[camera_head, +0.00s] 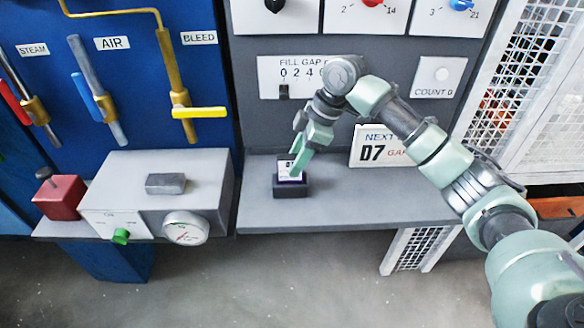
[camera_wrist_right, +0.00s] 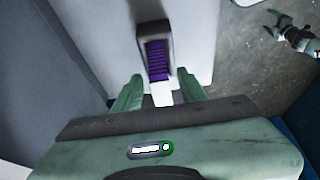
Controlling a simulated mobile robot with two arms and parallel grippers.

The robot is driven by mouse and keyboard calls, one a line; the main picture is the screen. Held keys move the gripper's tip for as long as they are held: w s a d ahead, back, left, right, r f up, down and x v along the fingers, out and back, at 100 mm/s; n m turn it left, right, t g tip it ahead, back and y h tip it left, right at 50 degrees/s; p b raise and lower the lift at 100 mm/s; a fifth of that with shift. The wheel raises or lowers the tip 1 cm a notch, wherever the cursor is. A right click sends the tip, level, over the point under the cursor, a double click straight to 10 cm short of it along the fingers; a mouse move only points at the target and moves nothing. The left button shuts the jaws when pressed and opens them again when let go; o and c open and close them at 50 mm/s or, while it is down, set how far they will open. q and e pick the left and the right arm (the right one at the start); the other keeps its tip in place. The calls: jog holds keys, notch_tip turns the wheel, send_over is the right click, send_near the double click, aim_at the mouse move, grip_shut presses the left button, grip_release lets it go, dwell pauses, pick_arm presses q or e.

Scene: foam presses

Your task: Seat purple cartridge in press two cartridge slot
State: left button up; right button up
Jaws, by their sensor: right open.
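The purple cartridge (camera_head: 291,175) with a white label stands upright in a dark slot block (camera_head: 291,191) on the grey shelf, below the FILL GAP panel. The wrist view shows the cartridge's purple ribbed face (camera_wrist_right: 157,60) within the dark block (camera_wrist_right: 154,32), its white label end toward my gripper. My right gripper (camera_head: 298,162) is at the top of the cartridge. In the wrist view its two fingers (camera_wrist_right: 160,93) are open, one on each side of the label end, with gaps visible. How deep the cartridge sits is hidden. My left gripper does not show in the head view.
The grey shelf (camera_head: 375,205) is clear right of the block. A NEXT D7 sign (camera_head: 378,147) stands behind my forearm. Left are a grey box (camera_head: 160,195) with a gauge (camera_head: 186,228), a red block (camera_head: 58,198) and valve levers. A mesh guard (camera_head: 525,60) is at right.

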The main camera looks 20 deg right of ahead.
jog(key=w+v, duration=0.1)
jog(key=v, duration=0.7)
jog(key=shift+s+r+b, duration=0.3)
jog(key=shift+s+b, duration=0.15)
jog(key=shift+s, duration=0.1)
jog(key=shift+d, duration=0.1)
